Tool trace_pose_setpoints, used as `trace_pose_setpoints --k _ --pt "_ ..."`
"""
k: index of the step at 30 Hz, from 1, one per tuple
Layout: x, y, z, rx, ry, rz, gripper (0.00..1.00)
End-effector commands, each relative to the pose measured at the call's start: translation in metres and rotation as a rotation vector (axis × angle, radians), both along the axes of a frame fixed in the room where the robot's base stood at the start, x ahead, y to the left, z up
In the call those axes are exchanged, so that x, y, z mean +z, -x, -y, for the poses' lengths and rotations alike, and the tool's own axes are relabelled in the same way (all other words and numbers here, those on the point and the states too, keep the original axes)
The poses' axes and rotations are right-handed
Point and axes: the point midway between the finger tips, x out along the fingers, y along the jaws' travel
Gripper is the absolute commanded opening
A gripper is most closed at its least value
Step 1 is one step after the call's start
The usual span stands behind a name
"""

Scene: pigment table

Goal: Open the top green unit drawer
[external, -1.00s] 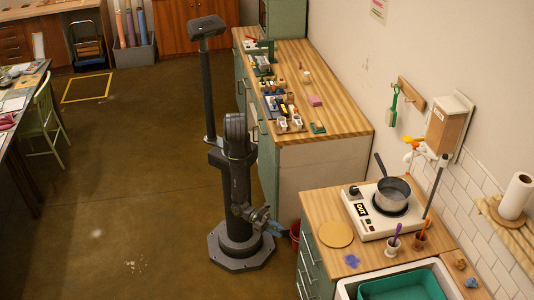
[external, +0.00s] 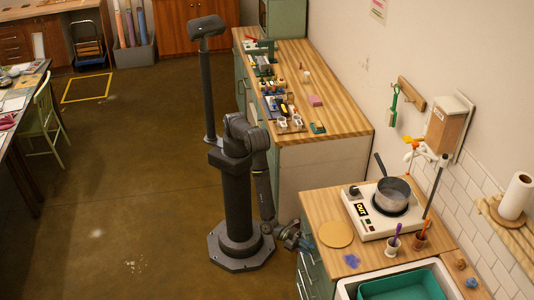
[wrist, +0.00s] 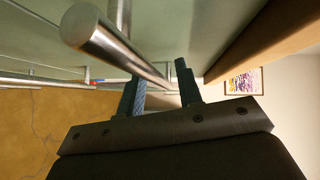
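The green drawer unit (external: 314,266) stands under the near wooden worktop at the right, its fronts facing my arm. My gripper (external: 298,240) is low beside the upper part of these fronts. In the wrist view, a round metal bar handle (wrist: 112,42) runs along a pale green front (wrist: 215,35). My two dark fingers (wrist: 160,90) are spread apart, and the far part of the bar shows in the gap between them. I cannot tell whether either finger touches it. The drawer looks closed.
The worktop's wooden edge (wrist: 262,40) lies close by my fingers. A hotplate (external: 381,211) with a pot (external: 394,190) and a cork mat (external: 336,234) sit above. Another long counter (external: 315,90) stands behind. Open floor (external: 120,200) lies to the left.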

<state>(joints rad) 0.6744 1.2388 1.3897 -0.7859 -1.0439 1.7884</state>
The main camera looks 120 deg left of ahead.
Motion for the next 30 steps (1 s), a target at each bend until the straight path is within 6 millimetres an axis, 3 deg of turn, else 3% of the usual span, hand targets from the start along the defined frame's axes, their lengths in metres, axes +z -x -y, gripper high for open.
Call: trace_pose_setpoints --k 11,17,30 --pt "-0.001 -0.008 0.000 -0.001 -0.001 -0.001 0.32" --pt "-0.001 -0.007 0.000 -0.001 -0.001 -0.001 0.00" --pt "-0.001 0.003 0.011 -0.003 -0.001 0.000 0.00"
